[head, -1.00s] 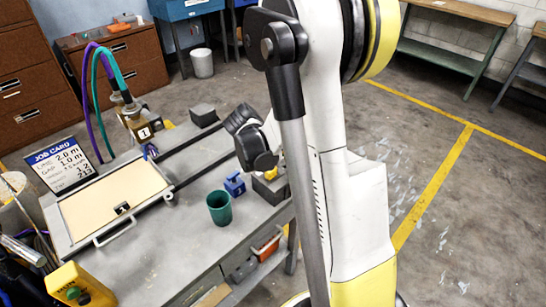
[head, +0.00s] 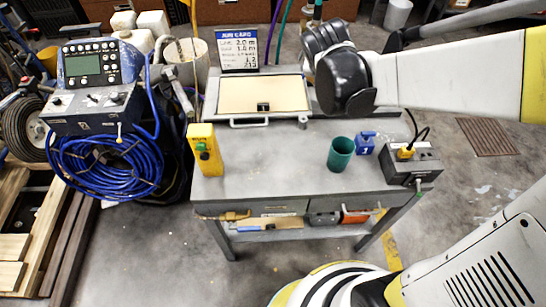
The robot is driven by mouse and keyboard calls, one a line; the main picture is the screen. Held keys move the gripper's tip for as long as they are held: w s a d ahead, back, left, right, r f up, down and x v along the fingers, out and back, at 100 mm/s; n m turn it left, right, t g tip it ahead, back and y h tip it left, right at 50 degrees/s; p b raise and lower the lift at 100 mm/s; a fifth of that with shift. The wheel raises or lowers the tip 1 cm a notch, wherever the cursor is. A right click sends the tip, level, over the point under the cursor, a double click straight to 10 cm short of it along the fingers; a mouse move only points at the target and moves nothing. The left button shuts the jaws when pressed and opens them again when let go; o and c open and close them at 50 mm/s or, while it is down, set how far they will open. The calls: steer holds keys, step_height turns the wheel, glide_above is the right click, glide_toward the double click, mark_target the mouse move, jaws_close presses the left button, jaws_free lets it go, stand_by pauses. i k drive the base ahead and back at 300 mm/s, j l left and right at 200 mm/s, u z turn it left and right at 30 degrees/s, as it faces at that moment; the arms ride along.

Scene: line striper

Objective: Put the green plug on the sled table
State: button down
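A small green piece (head: 419,193) shows at the lower edge of the grey power box, at the bench's right edge; I cannot tell whether it is the green plug. My gripper's fingers cannot be seen.
The grey workbench (head: 262,180) carries a green cup (head: 341,154), a blue block (head: 366,143), the grey box (head: 409,165) with a yellow plug and black cord, and a sign (head: 238,49). Coiled blue hose (head: 105,165) lies left. The bench's front middle is clear.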

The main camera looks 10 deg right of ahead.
mark_target(282, 165)
steer(key=l+u, duration=0.15)
steer(key=u, duration=0.25)
steer(key=l+u, duration=0.2)
steer(key=u, duration=0.2)
steer(key=l+u, duration=0.2)
steer(key=u, duration=0.25)
steer(key=l+u, duration=0.2)
steer(key=u, duration=0.2)
steer(key=l+u, duration=0.15)
steer(key=u, duration=0.25)
steer(key=k, duration=0.05)
